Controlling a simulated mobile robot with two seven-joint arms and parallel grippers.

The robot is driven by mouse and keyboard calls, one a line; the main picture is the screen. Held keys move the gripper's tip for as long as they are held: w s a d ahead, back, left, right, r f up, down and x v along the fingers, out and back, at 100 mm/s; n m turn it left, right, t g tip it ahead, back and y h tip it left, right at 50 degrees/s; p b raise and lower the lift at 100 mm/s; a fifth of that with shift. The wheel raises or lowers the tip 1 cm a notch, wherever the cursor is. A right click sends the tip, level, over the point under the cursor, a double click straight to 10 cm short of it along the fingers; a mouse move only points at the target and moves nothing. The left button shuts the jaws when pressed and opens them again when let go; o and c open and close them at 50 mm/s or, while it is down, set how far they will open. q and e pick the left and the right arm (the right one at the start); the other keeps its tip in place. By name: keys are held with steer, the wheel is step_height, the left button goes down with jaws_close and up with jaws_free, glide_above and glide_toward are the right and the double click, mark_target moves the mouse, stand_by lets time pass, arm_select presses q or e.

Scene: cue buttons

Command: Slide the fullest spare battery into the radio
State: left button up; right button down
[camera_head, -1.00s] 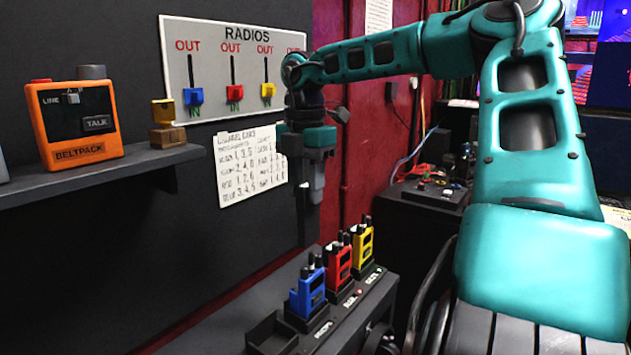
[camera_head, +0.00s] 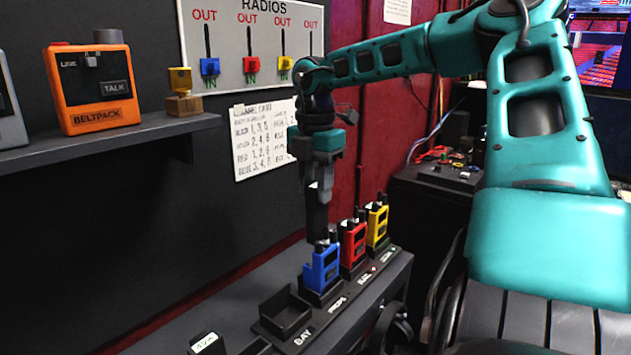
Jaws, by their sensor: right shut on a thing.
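My right gripper (camera_head: 319,236) points straight down over the blue radio (camera_head: 322,269). Its fingers are shut on the top of that radio, which still sits upright in its dock pocket. The fingers partly hide the radio's top. A red radio (camera_head: 354,244) and a yellow radio (camera_head: 377,224) stand upright behind it in the same row. I cannot make out any spare battery for certain. A dark item with a white label (camera_head: 204,343) is cut off at the bottom edge. My left gripper is not in view.
An empty square pocket (camera_head: 286,314) marked BAY is in front of the blue radio. An orange beltpack (camera_head: 98,90) and a small yellow block on a wooden base (camera_head: 183,91) stand on the left shelf. The RADIOS board (camera_head: 253,45) and a handwritten sheet (camera_head: 262,140) hang on the wall.

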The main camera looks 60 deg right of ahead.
mark_target(316, 209)
steer(key=shift+f+b, duration=1.2)
steer(key=shift+f, duration=0.65)
steer(key=shift+f+b, duration=0.55)
steer(key=shift+f, duration=0.15)
